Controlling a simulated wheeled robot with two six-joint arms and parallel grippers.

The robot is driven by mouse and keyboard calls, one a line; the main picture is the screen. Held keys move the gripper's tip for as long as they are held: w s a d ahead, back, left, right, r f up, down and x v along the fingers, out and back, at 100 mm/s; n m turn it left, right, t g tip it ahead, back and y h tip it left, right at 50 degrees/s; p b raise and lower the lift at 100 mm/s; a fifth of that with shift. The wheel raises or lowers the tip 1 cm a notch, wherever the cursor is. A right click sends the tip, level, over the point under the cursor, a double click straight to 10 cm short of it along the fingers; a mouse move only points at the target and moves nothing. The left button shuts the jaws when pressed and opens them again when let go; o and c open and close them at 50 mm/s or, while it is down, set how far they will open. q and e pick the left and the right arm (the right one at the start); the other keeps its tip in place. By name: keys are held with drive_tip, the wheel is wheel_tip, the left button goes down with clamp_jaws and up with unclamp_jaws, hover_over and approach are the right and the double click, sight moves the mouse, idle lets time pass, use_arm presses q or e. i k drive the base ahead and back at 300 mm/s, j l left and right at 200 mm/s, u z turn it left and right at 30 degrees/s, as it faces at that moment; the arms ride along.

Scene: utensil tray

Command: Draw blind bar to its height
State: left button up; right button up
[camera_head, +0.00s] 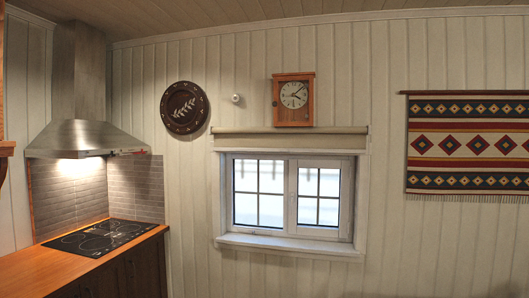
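A cream blind (290,142) is gathered at the top of the window, under a thin ledge (290,130). Its bottom edge sits level with the top of the window frame, and I cannot make out a separate bar on it. The white-framed window (289,193) below is uncovered, with two paned sashes letting in daylight. Neither of my grippers is in view.
A wooden clock (293,98) stands above the ledge. A round dark plate (184,107) hangs to its left, near a small white knob (236,98). A patterned textile (468,143) hangs at right. A wooden counter with a cooktop (100,238) and a hood (85,139) stand at left.

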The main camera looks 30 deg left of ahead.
sight(306, 143)
drive_tip(key=i+j, duration=0.15)
drive_tip(key=j, duration=0.2)
drive_tip(key=i+j, duration=0.1)
drive_tip(key=j, duration=0.3)
drive_tip(key=i+j, duration=0.15)
drive_tip(key=j, duration=0.2)
drive_tip(key=i+j, duration=0.15)
drive_tip(key=j, duration=0.2)
drive_tip(key=i+j, duration=0.15)
drive_tip(key=j, duration=0.25)
